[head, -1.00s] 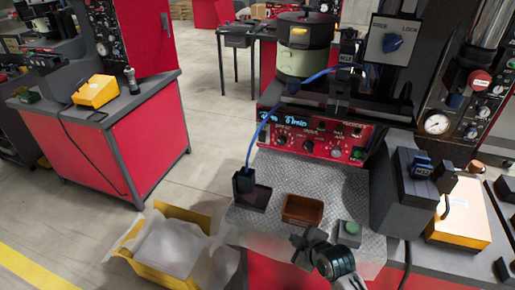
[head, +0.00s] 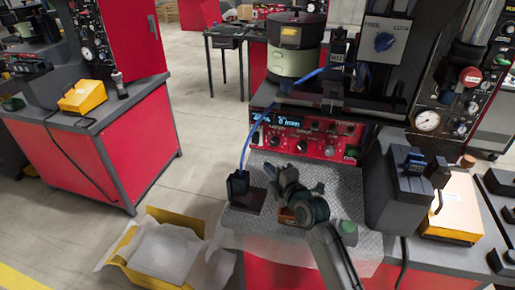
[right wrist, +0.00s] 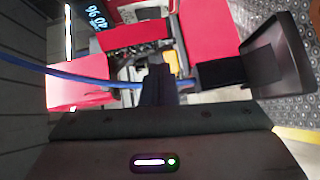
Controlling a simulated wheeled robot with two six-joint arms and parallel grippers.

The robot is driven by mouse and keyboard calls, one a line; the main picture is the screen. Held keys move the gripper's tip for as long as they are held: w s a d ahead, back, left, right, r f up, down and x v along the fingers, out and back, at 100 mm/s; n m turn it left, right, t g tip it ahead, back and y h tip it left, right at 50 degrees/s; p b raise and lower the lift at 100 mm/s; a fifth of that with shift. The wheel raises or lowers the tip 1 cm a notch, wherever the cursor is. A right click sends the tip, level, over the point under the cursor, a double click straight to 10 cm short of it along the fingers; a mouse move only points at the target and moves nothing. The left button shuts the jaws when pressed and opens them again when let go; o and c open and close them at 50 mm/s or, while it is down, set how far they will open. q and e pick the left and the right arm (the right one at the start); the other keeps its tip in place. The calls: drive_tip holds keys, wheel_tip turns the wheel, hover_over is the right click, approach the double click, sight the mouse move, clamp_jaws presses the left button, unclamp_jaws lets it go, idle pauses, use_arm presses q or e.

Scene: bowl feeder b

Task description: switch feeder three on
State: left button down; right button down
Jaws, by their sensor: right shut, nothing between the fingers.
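The feeder with a red control panel (head: 318,155) stands in the middle of the head view. The panel has a lit blue display (head: 205,0), several dark knobs and a green button at its lower right. A dark bowl (head: 297,32) sits on a pale green drum behind it. My right gripper (head: 271,172) is shut and empty, in front of the panel's lower left part and above the metal plate, apart from the knobs as far as I can tell. In the right wrist view a dark finger shape (right wrist: 157,85) shows near the middle. My left gripper is not in view.
A blue tube (head: 247,140) runs from the bowl down to a black holder (head: 238,184) left of my gripper. A brown tray (head: 287,216) is partly hidden by my arm. A yellow box (head: 160,250) stands at the lower left. A grey box (head: 395,195) stands at the right.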

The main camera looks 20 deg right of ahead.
drive_tip(key=p, duration=0.3)
approach(253, 142)
drive_tip(key=w+a, duration=0.3)
drive_tip(key=a, duration=0.1)
drive_tip(key=w+d, duration=0.1)
drive_tip(key=w+d+p, duration=0.1)
drive_tip(key=w, duration=0.1)
drive_tip(key=shift+d+f, duration=0.25)
drive_tip(key=shift+f, duration=0.1)
drive_tip(key=b, duration=0.2)
drive_tip(key=shift+w+d+f+b, duration=0.1)
drive_tip(key=shift+w+f+b, duration=0.05)
drive_tip(key=shift+f+b, duration=0.2)
drive_tip(key=shift+r, duration=0.3)
